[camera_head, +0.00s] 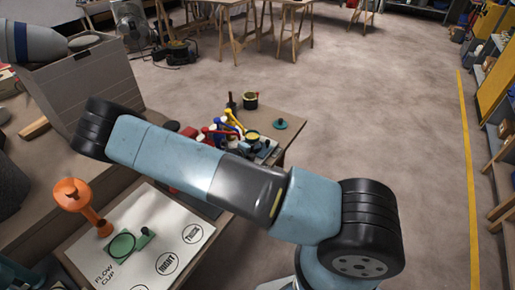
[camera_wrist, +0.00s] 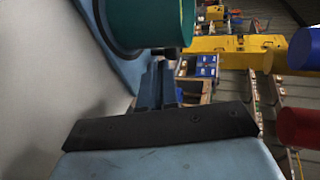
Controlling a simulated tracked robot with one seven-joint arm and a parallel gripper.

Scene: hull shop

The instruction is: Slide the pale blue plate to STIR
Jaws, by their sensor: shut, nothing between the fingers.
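I cannot pick out the pale blue plate or a STIR mark in either view. A teal cylinder (camera_wrist: 150,22) is close above the fingers in that picture. I cannot tell whether they touch. My gripper cannot be made out in the head view.
Coloured handled items (camera_head: 232,128) crowd the bench behind my arm. A teal disc (camera_head: 280,124) lies by the bench corner. A grey box (camera_head: 90,85) stands at left.

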